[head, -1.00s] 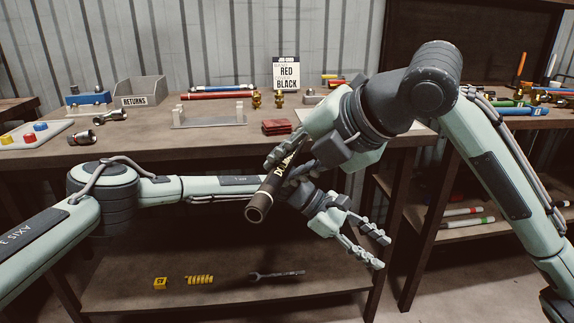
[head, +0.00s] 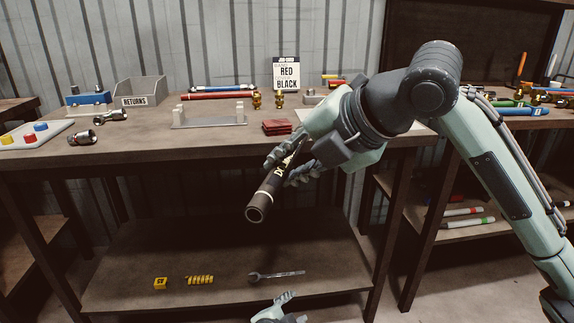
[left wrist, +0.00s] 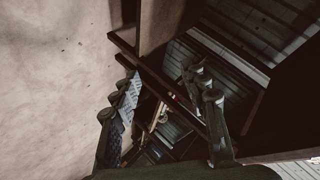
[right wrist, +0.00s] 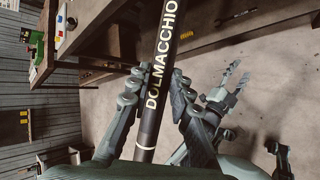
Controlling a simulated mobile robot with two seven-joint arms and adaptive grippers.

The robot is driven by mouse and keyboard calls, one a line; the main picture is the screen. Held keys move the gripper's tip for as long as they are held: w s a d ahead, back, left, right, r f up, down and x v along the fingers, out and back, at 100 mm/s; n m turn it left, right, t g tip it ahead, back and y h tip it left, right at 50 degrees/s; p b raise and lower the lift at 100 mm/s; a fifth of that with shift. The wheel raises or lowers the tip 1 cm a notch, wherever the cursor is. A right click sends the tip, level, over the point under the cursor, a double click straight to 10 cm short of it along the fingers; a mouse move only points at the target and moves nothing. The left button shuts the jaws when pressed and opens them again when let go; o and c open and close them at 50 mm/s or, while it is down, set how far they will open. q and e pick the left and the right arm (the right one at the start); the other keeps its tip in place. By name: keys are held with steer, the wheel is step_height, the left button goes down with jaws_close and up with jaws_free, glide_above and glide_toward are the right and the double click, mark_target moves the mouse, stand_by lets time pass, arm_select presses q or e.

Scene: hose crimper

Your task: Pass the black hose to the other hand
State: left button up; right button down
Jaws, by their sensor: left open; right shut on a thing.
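The black hose (head: 265,194) has pale lettering and a light band near its open end. It is in my right gripper (head: 288,170), in front of the workbench edge, tilted with its open end down and toward me. In the right wrist view the hose (right wrist: 158,90) runs between the fingers of my right gripper (right wrist: 155,98), which is shut on it. My left gripper (head: 283,303) is low at the bottom edge of the head view, below the hose and apart from it. The left wrist view shows its fingers (left wrist: 165,95) spread and empty.
The workbench (head: 150,142) carries a returns bin (head: 140,92), a metal rack (head: 210,118), red blocks (head: 277,127) and a card reading red and black (head: 286,73). Below, a shelf (head: 225,260) holds a wrench (head: 277,275) and yellow pieces. The space left of the hose is clear.

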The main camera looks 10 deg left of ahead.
arm_select(q)
steer(key=s+a+f+n+g+y, duration=0.2)
steer(key=s+a+f+n, duration=0.3)
steer(key=s+a, duration=0.5)
steer(key=s+a+f+n+g+y, duration=0.2)
steer(key=s+a+f+n+g, duration=0.3)
steer(key=s+a, duration=0.6)
steer(key=s+f+n, duration=0.1)
steer(key=s, duration=0.3)
steer(key=shift+s+f+g, duration=0.15)
steer(key=shift+f+g, duration=0.15)
steer(key=shift+f, duration=0.05)
